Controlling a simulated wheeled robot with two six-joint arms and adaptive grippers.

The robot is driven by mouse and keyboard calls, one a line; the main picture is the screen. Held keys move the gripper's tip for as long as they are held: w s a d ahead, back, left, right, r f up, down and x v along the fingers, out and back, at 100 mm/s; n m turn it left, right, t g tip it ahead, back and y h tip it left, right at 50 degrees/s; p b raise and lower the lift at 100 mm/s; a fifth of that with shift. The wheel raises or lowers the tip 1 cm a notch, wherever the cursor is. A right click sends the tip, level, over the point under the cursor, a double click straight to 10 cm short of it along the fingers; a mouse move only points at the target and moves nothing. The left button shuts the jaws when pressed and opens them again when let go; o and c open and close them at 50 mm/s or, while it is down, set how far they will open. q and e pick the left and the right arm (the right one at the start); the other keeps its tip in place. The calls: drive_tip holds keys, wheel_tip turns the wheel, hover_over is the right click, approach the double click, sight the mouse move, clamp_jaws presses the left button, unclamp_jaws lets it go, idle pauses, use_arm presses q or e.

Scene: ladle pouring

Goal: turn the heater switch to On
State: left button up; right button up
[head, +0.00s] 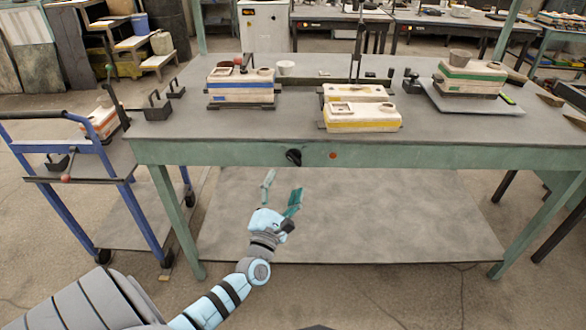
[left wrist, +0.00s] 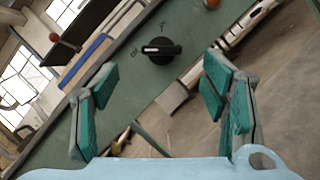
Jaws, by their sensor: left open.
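The heater switch is a black rotary knob (head: 293,157) on the green front edge of the table. In the left wrist view the knob (left wrist: 161,51) shows a pale pointer line and small marks beside it, too small to read surely. My left gripper (head: 282,190) is open and empty, below and in front of the knob in the head view. In the left wrist view its two teal-padded fingers (left wrist: 158,85) stand apart, with the knob beyond them and between their lines. The fingers do not touch the knob. My right gripper is not in view.
A red-orange button (head: 333,155) sits right of the knob on the green table edge (head: 420,152). The tabletop holds several coloured-band blocks (head: 362,120) and a grey tray (head: 470,105). A blue-framed cart (head: 60,148) stands at the left. The space before the knob is clear.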

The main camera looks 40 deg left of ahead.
sight(294, 161)
use_arm(q)
drive_tip(key=b+x, duration=0.1)
drive_tip(key=x, duration=0.6)
drive_tip(key=shift+w+a, duration=0.1)
drive_tip(key=shift+w, duration=0.3)
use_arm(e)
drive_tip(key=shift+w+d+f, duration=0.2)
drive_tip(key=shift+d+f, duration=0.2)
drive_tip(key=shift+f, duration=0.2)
use_arm(q)
drive_tip(key=shift+c, duration=0.4)
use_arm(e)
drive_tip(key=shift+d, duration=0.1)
